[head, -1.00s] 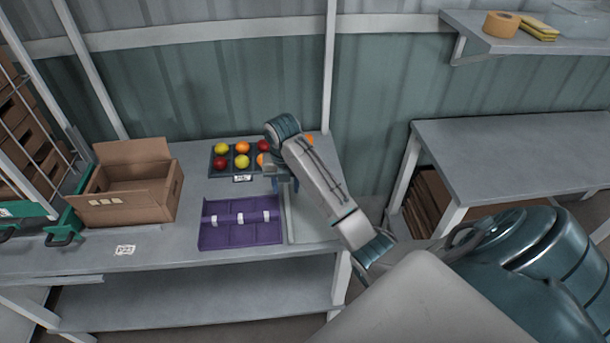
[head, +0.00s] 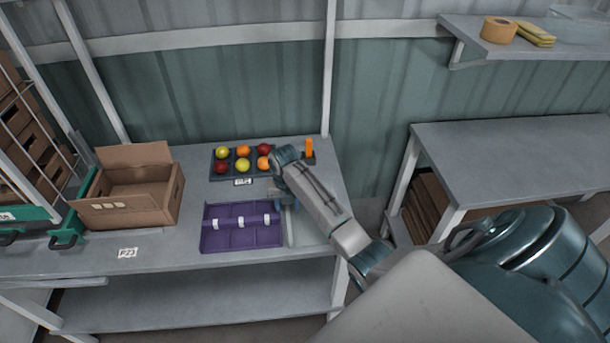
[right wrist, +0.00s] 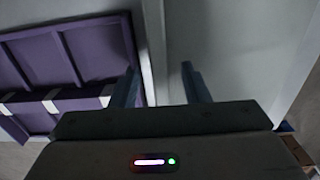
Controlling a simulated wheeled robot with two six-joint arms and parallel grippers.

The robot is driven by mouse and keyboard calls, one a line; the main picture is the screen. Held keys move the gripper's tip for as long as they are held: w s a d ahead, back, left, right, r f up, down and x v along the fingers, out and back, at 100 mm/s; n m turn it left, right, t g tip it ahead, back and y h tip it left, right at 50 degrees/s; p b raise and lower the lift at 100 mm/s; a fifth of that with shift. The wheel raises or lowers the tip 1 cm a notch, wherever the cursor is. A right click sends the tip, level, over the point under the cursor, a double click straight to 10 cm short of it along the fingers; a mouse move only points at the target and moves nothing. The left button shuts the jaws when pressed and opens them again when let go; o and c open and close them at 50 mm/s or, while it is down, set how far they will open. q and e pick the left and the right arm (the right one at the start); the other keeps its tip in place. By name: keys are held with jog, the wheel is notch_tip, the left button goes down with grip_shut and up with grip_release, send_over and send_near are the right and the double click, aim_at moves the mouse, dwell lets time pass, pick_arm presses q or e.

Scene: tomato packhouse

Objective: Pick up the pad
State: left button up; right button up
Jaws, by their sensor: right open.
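The thing that best fits the pad is a flat purple piece with raised dividers and white bands (head: 240,238), lying on the left table. It also shows at the left of the right wrist view (right wrist: 82,45). My right gripper (head: 283,203) is at its right edge in the head view, partly hidden by my own arm. In the right wrist view its two fingers (right wrist: 163,87) are apart, with nothing seen held between them. The left finger overlaps the purple edge in the picture; I cannot tell whether they touch. My left gripper is not in view.
A dark tray (head: 228,153) with several red, yellow and orange fruits lies behind the purple piece. An orange upright item (head: 309,147) stands near the table's back right. An open cardboard box (head: 150,208) stands at left. The right table (head: 510,150) has a clear top.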

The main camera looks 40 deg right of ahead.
jog(key=shift+s+f, duration=0.15)
grip_shut()
